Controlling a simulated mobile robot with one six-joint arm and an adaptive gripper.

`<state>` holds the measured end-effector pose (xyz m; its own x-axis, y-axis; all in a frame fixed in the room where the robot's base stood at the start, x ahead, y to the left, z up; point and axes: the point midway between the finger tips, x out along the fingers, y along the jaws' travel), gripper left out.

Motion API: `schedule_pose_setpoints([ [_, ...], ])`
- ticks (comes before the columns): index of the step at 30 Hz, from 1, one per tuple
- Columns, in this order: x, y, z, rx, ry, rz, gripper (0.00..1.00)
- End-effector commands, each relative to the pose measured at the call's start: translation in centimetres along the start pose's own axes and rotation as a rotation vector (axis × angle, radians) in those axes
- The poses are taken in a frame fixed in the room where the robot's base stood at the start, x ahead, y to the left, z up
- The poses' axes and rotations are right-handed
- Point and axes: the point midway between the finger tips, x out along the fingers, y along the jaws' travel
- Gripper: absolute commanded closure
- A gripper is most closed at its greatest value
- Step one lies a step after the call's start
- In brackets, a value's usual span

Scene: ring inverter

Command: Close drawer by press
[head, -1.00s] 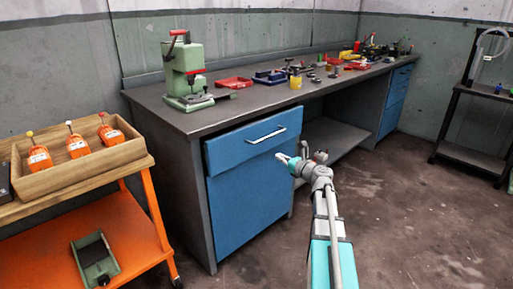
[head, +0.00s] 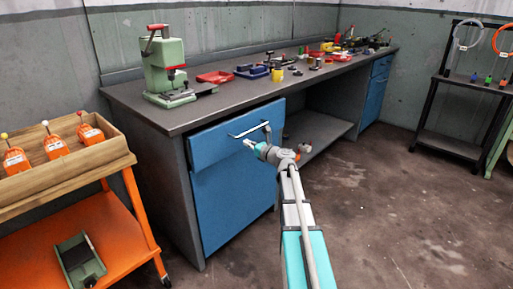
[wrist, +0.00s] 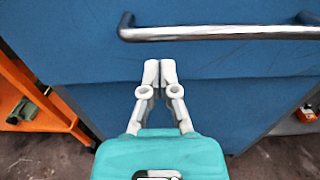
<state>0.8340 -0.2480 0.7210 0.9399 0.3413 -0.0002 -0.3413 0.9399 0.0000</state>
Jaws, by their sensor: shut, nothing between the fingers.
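The blue drawer (head: 210,145) is at the top of the near cabinet, under the bench top. Its front stands out slightly from the door below. It has a metal bar handle (head: 248,128), which also spans the top of the wrist view (wrist: 220,33). My gripper (head: 246,142) is shut and empty, in front of the drawer. In the wrist view its fingertips (wrist: 160,63) are together, below the handle, over the lower part of the drawer front. I cannot tell whether they touch it.
The workbench (head: 225,110) carries a green press (head: 165,68) and several small tools and trays. An orange cart (head: 110,235) with a wooden box stands at the left. A dark rack (head: 455,105) stands at the right. The floor on the right is clear.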

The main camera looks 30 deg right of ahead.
Motion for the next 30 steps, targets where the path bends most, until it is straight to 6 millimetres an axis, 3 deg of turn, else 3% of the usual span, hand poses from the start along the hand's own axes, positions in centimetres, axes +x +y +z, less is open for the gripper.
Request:
schedule_pose_setpoints([
  [3,2.1,-0.1,0.0,0.0,0.0,0.001,1.0],
  [12,5.1,-0.1,0.0,0.0,0.0,0.0,1.0],
  [30,6.3,-0.1,0.0,0.0,0.0,0.0,1.0],
])
